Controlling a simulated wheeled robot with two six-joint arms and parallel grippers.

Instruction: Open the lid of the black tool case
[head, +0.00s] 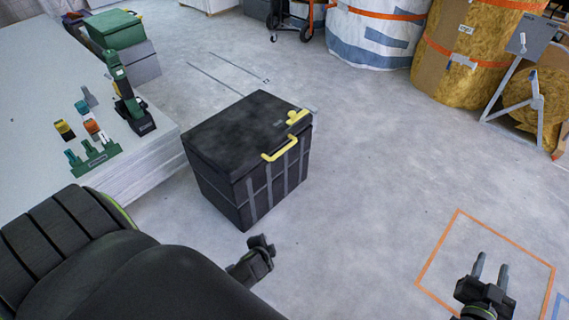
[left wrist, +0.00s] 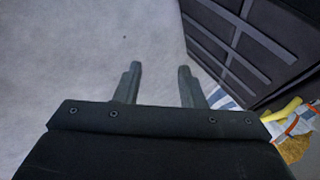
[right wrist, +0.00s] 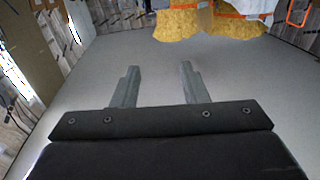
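The black tool case (head: 235,140) stands on the concrete floor in the middle of the head view, its lid shut. A yellow handle (head: 280,147) and a yellow latch (head: 298,117) sit along the lid's edge. My left gripper (head: 262,243) is just in front of the case, apart from it. In the left wrist view its fingers (left wrist: 158,85) are apart and empty, with the case's ribbed side (left wrist: 250,40) at the upper right. My right gripper (head: 490,268) is at the lower right, well away from the case. Its fingers (right wrist: 160,85) are apart and empty.
A white stack (head: 60,100) with small tools, a green drill (head: 128,95) and a green box (head: 115,28) stands left of the case. Large insulation rolls (head: 470,50) stand at the back right. An orange floor square (head: 440,250) lies under my right gripper. The floor right of the case is clear.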

